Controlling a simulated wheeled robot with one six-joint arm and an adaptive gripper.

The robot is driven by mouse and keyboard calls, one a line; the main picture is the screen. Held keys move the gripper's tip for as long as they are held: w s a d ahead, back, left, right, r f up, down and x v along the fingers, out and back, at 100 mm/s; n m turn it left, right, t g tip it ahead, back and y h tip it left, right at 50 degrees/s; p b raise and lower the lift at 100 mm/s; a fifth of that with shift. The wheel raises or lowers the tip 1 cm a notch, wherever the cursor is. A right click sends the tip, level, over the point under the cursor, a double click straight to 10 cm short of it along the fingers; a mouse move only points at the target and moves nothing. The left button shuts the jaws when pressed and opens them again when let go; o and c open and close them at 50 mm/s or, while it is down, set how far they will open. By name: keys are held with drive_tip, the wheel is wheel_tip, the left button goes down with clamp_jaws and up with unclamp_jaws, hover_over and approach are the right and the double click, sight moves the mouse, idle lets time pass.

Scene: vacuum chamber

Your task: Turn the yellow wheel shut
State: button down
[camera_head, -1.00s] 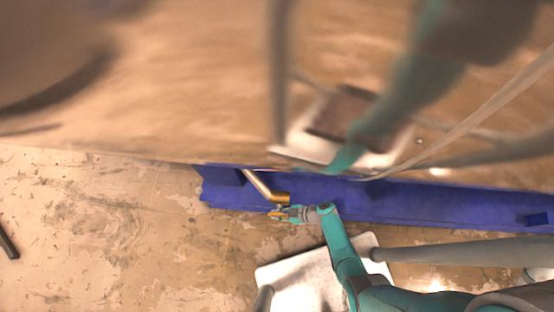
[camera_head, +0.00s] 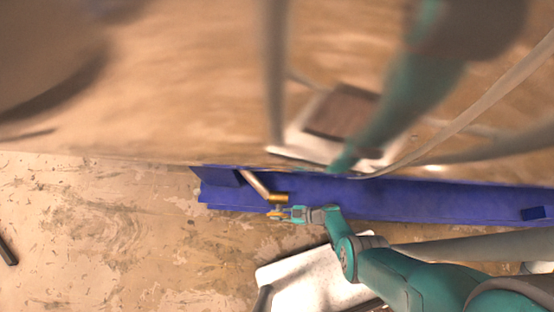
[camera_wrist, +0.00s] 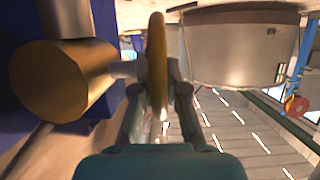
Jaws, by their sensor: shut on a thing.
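The yellow wheel (camera_wrist: 157,62) shows edge-on in the middle of the wrist view, on a short stem beside a brass valve body (camera_wrist: 62,80). My gripper (camera_wrist: 160,92) has one finger on each side of the wheel's rim and is shut on it. In the head view my gripper (camera_head: 277,213) is at the small yellow wheel, just below the brass valve end (camera_head: 279,197) of a pipe. The wheel is very small there and partly hidden by my fingers. I cannot tell how far it is turned.
A blue beam (camera_head: 400,200) runs behind the valve along the copper-coloured chamber wall (camera_head: 180,110). In the wrist view a large metal cylinder (camera_wrist: 240,48) stands at upper right, and a red round part (camera_wrist: 296,106) is farther right. Bare floor (camera_head: 100,230) lies to the left.

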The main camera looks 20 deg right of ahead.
idle(0.5)
drive_tip(key=c, duration=1.2)
unclamp_jaws()
drive_tip(key=v, duration=1.2)
drive_tip(key=shift+f, duration=0.1)
